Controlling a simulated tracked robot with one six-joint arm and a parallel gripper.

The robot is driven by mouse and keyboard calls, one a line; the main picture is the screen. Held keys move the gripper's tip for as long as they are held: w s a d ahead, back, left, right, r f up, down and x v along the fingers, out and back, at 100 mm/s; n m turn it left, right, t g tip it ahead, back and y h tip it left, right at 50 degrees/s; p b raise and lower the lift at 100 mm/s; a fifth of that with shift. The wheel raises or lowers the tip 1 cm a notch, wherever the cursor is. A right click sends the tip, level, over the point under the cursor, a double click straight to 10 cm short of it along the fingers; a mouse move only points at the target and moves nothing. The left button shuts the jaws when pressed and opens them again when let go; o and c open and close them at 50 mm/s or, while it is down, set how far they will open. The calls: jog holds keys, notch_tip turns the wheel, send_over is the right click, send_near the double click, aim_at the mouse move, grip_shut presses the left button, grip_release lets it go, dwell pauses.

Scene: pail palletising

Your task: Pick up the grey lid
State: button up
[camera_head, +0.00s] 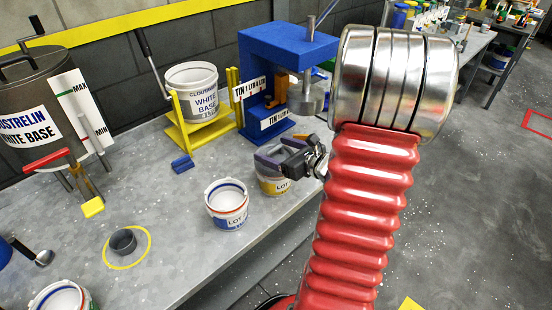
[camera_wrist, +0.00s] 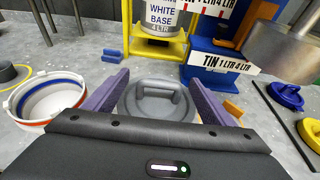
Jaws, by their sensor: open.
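The grey lid (camera_wrist: 157,103), round with a raised grip bar, lies between the two purple fingers of my gripper (camera_wrist: 160,84) in the wrist view. The fingers stand on either side of it, apart, and do not clearly touch it. In the head view my gripper (camera_head: 278,158) is over a small pail (camera_head: 273,185) with a yellow label. The fingers hide most of that pail's top there, and the gripper body covers the lid's near part in the wrist view.
An open white pail (camera_head: 227,205) with a blue label stands close on the left. A blue press (camera_head: 285,45) and a yellow stand (camera_head: 202,130) with a White Base pail (camera_head: 193,90) are behind. Blue (camera_wrist: 287,95) and yellow (camera_wrist: 309,133) lids lie on the right.

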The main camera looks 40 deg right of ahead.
aim_at(267, 147)
jog(key=shift+x, duration=2.25)
jog(key=shift+c, duration=0.6)
jog(key=shift+f, duration=0.1)
jog(key=c, duration=1)
notch_tip(267, 147, up, 10)
jog(key=shift+r, duration=0.1)
